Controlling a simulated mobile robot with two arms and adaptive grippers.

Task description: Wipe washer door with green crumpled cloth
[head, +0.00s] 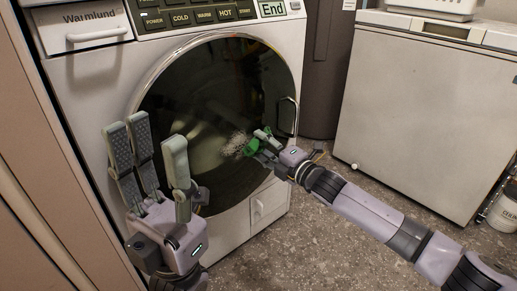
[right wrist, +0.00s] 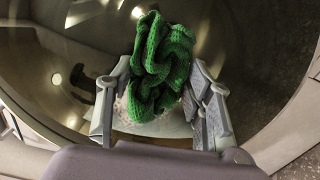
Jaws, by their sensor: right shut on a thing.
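The washer (head: 90,70) stands with its round dark glass door (head: 205,85) facing me. A pale speckled smudge (head: 234,143) shows on the glass, just left of the cloth. My right gripper (head: 264,143) is shut on the green crumpled cloth (head: 252,147) at the lower right of the door. In the right wrist view the cloth (right wrist: 158,62) bulges out between the fingers, in front of the glass; I cannot tell whether it touches. My left gripper (head: 155,150) is open and empty, fingers up, in front of the door's lower left.
A white chest appliance (head: 420,110) stands at the right, with a dark grey bin (head: 325,70) between it and the washer. The door handle (head: 289,115) is on the door's right side. A white tub (head: 503,213) sits at the far right. The speckled floor (head: 310,240) in front is clear.

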